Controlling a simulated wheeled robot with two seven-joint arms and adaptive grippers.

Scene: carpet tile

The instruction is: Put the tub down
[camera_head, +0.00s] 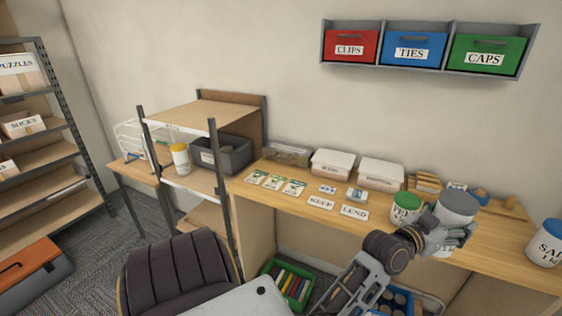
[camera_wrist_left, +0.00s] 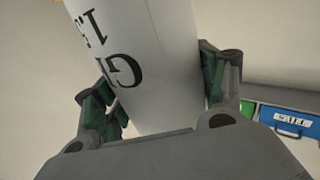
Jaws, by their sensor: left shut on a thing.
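A white tub with a grey lid (camera_head: 458,205) is held in my left gripper (camera_head: 450,234) at the right part of the wooden desk (camera_head: 330,222). I cannot tell whether its base touches the desk. In the left wrist view the white tub (camera_wrist_left: 150,70) fills the space between the fingers of the left gripper (camera_wrist_left: 160,90), with dark lettering partly visible on its side. The gripper is shut on it. The arm and hand hide most of the tub's body in the head view. My right gripper is not in view.
A green-lidded tub (camera_head: 406,206) stands just left of the held tub. A blue-lidded tub (camera_head: 547,240) stands at the right edge. KEEP (camera_head: 320,203) and LEND (camera_head: 355,212) cards lie on the desk. White boxes (camera_head: 380,173) stand along the wall. A chair (camera_head: 180,270) is in front.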

